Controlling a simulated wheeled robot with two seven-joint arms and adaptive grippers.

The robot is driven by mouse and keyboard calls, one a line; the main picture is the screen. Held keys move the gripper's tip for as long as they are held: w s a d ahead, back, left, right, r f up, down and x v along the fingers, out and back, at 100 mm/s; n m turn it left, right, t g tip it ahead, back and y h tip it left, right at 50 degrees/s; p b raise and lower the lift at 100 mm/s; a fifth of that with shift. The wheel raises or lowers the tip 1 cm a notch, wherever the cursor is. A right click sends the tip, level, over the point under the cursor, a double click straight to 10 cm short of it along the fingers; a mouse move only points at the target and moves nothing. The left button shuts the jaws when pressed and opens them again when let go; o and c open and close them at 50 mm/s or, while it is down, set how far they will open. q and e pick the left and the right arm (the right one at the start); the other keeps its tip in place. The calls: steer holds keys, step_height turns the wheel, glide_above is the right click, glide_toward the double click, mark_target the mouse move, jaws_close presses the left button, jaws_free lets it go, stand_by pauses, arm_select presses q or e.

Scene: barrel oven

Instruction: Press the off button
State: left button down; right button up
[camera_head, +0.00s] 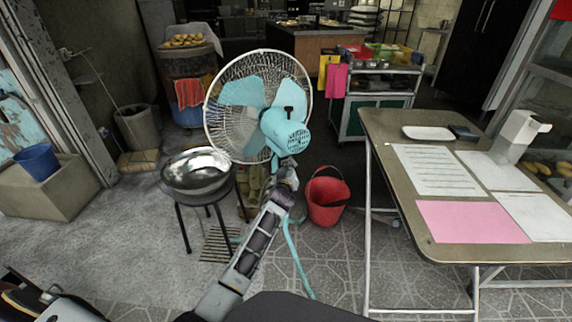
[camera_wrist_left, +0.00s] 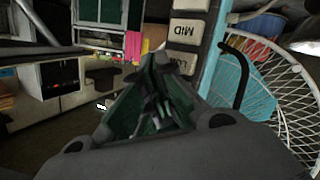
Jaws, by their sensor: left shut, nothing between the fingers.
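The pale blue fan (camera_head: 262,108) with a white wire cage stands in the middle of the head view, and its cage shows at the right of the left wrist view (camera_wrist_left: 285,100). Its button panel shows upside down in the left wrist view, with a white MID button (camera_wrist_left: 187,30) and a LOW button (camera_wrist_left: 182,60) partly covered by my fingers. I cannot make out an off button. My left gripper (camera_head: 287,170) is shut and empty, just below the fan's motor; its fingertips (camera_wrist_left: 162,64) appear close to the LOW button, but contact is unclear.
A metal bowl (camera_head: 197,172) on a dark stand is left of my left arm. A red bucket (camera_head: 327,200) stands on the floor to the right. A table (camera_head: 385,125) with papers fills the right side. Tiled floor at left is partly clear.

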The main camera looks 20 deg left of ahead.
arm_select(q)
steer(key=shift+s+d, duration=0.1)
steer(key=shift+s+d, duration=0.5)
steer(key=shift+s+d, duration=0.1)
stand_by(0.6)
